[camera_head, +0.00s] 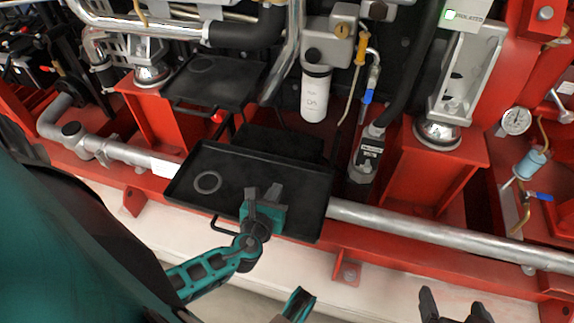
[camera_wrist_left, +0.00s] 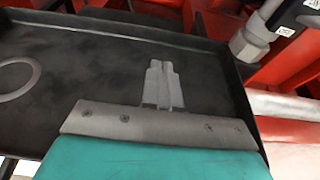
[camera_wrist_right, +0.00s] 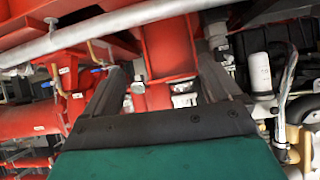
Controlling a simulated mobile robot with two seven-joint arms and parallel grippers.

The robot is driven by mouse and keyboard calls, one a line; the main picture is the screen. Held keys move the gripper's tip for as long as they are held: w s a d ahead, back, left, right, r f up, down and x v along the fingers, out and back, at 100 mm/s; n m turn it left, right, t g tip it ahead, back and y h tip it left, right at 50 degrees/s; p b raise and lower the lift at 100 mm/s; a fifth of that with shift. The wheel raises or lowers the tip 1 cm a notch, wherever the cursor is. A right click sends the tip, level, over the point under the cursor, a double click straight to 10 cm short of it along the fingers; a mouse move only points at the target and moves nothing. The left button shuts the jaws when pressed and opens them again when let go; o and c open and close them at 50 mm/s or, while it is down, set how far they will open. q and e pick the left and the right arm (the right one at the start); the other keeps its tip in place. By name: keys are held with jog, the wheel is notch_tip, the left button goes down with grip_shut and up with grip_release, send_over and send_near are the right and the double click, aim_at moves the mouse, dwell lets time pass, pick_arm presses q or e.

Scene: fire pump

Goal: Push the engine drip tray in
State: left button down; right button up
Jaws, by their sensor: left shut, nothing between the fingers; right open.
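The engine drip tray (camera_head: 285,165) is a flat black tray with a low rim and a ring mark on its floor. In the head view it juts out over the silver pipe at the front of the red frame. A small dark handle (camera_head: 222,228) shows at its front edge. My left gripper (camera_head: 263,193) is shut and empty, over the tray's front part; I cannot tell whether it touches. In the left wrist view the shut fingers (camera_wrist_left: 160,85) lie over the tray floor (camera_wrist_left: 90,65). My right gripper (camera_head: 455,306) is open and empty at the lower right, away from the tray.
A second black tray (camera_head: 215,82) sits higher and further back. A silver pipe (camera_head: 430,228) runs along the front of the red frame. A white filter (camera_head: 315,93) and a gauge (camera_head: 516,121) stand behind it. The floor strip in front looks clear.

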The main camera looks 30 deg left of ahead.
pick_arm(q)
jog(key=b, duration=0.2)
send_near(290, 160)
jog(key=shift+w+a+f, duration=0.2)
jog(key=shift+w+f, duration=0.6)
jog(key=shift+f, duration=0.2)
jog(key=w, duration=0.2)
jog(key=w+a, duration=0.1)
jog(key=w, duration=0.1)
jog(key=shift+w+a, duration=0.15)
jog(key=shift+a, duration=0.05)
jog(key=shift+w, duration=0.1)
